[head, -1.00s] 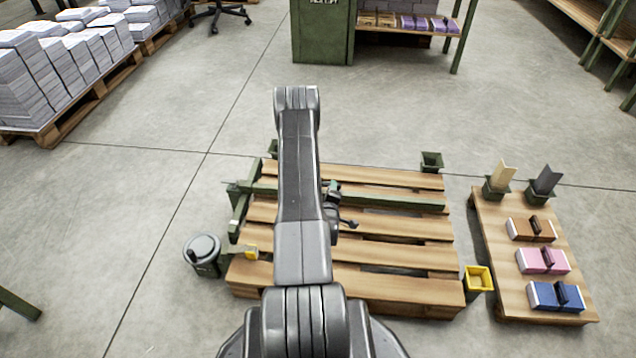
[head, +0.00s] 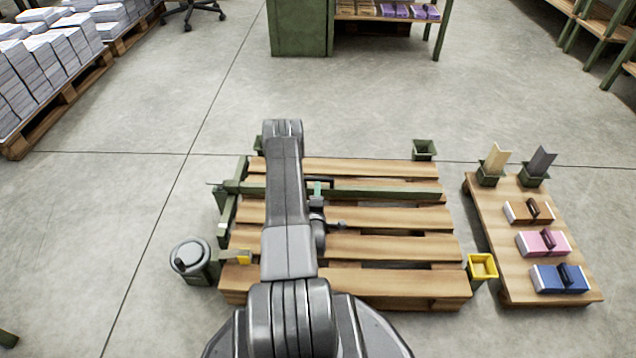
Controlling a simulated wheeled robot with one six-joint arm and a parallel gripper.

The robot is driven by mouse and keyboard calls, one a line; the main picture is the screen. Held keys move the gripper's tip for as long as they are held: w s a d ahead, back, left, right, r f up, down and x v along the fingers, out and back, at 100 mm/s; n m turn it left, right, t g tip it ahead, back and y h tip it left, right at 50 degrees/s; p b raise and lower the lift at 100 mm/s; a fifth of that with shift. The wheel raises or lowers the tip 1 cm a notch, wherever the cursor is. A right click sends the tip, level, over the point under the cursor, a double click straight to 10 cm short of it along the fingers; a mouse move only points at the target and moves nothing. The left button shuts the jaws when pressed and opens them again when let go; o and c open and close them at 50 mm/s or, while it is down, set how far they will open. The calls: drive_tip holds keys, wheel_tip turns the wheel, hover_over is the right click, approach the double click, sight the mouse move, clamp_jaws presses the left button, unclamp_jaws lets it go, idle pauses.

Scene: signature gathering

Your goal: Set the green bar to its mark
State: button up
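The long green bar (head: 385,191) lies crosswise over the slats of the wooden pallet (head: 370,247), toward its far side. Its left end meets a green side rail (head: 231,208) along the pallet's left edge. A dark handle shows at mid-bar, beside my arm. My gripper (head: 318,192) is at this handle, small and partly hidden by my arm. A teal piece shows there. I cannot tell whether the fingers are open or closed on it. A small yellow piece (head: 244,257) sits near the rail's near end. I cannot make out the bar's mark.
A grey round-lidded canister (head: 190,256) stands left of the pallet. A yellow-rimmed box (head: 482,266) and a green corner cup (head: 424,150) stand at its right corners. A wooden board (head: 500,270) with brown, pink and blue blocks lies further right.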

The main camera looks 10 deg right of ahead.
sight(318, 178)
drive_tip(key=w, duration=0.3)
drive_tip(key=w+d+b, duration=0.1)
drive_tip(key=w, duration=0.2)
drive_tip(key=shift+w+d+b, duration=0.2)
drive_tip(key=shift+w+b, duration=0.05)
drive_tip(key=shift+b, duration=0.05)
clamp_jaws()
drive_tip(key=shift+s, duration=0.1)
